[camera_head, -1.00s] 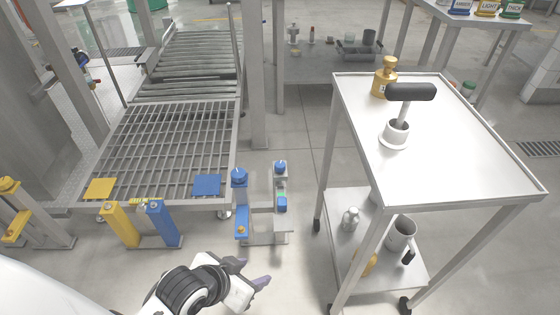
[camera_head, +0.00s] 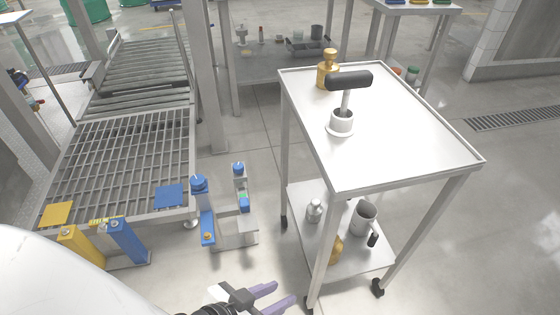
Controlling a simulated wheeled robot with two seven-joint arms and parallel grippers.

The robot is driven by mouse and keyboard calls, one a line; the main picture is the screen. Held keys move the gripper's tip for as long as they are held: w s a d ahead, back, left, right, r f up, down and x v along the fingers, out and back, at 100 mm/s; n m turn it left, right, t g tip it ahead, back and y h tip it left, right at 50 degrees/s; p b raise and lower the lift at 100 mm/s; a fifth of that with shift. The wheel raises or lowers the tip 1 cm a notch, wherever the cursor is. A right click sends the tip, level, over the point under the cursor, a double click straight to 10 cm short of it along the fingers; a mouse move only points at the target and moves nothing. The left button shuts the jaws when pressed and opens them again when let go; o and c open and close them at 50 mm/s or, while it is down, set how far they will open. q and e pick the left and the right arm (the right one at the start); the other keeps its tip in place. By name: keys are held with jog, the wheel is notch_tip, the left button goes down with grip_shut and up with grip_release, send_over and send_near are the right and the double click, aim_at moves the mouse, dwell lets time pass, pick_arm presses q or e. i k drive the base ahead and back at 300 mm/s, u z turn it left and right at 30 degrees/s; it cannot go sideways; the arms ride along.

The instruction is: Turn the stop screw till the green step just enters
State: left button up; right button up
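A grey stand with two blue-capped posts is on the floor right of the grate. Its front post (camera_head: 206,213) is blue, with a blue knob (camera_head: 198,183) on top and a small orange spot low down. Its rear post (camera_head: 240,180) is grey, with a blue knob (camera_head: 238,167), a small green step (camera_head: 243,195) and a blue block (camera_head: 244,205). I cannot tell which knob is the stop screw, or the step's exact fit. My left gripper (camera_head: 283,293) is at the bottom edge, its purple fingers apart and empty, in front of the stand. My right gripper is out of view.
A white cart (camera_head: 390,125) stands to the right, holding a black-handled tool (camera_head: 348,81) and a brass weight (camera_head: 327,74). The roller conveyor and grate (camera_head: 120,165) are left, with yellow (camera_head: 78,246) and blue (camera_head: 127,242) posts in front. Floor between stand and cart is clear.

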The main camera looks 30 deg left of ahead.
aim_at(237, 167)
jog(key=z, duration=2.2)
jog(key=k, duration=1.5)
jog(key=u, duration=2)
jog(key=i, duration=1)
jog(key=u, duration=0.05)
